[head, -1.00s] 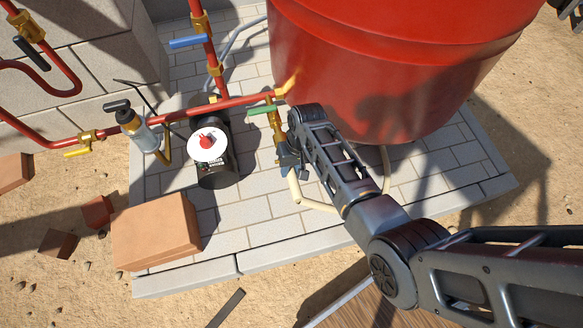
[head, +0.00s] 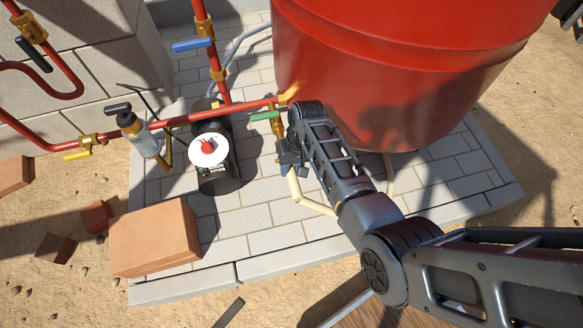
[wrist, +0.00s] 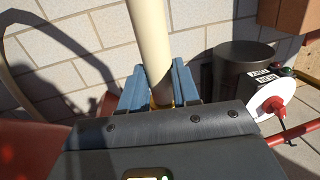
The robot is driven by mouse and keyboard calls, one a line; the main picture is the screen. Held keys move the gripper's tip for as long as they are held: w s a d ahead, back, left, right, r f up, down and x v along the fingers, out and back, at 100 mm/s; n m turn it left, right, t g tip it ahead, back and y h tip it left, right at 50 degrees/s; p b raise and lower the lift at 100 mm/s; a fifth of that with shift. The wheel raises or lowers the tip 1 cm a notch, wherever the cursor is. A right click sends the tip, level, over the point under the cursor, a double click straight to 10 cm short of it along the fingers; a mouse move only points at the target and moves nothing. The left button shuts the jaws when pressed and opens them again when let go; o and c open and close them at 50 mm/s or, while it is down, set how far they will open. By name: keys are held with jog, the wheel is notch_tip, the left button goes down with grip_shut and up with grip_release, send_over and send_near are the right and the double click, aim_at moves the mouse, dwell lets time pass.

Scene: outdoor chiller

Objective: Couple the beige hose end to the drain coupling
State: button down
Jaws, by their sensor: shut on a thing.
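My gripper (head: 289,158) is shut on the beige hose (head: 312,206), close below the brass drain fitting (head: 277,130) with the green lever (head: 265,115). In the wrist view, the blue fingers of my gripper (wrist: 160,88) stand on both sides of the beige hose (wrist: 150,40). A bit of yellow brass (wrist: 178,103) shows at the finger bases. The hose end and the coupling's mouth are hidden by my gripper, so I cannot tell whether they touch or are joined.
The red tank (head: 390,70) stands close behind and right of my gripper. A black cylindrical unit (head: 217,170) with a red knob stands to the left. Red pipes (head: 190,112) run across at the left. A terracotta block (head: 153,237) sits front left. Pale paving (head: 270,235) is clear in front.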

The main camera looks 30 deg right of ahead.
jog(key=shift+w, duration=0.2)
jog(key=shift+w+d+b, duration=0.15)
jog(key=shift+w+b, duration=0.15)
jog(key=shift+b, duration=0.05)
jog(key=shift+w+d, duration=0.1)
jog(key=shift+w, duration=0.2)
jog(key=shift+c, duration=1.3)
grip_release()
jog(key=p+v, duration=0.6)
jog(key=v, duration=0.1)
jog(key=shift+p, duration=0.3)
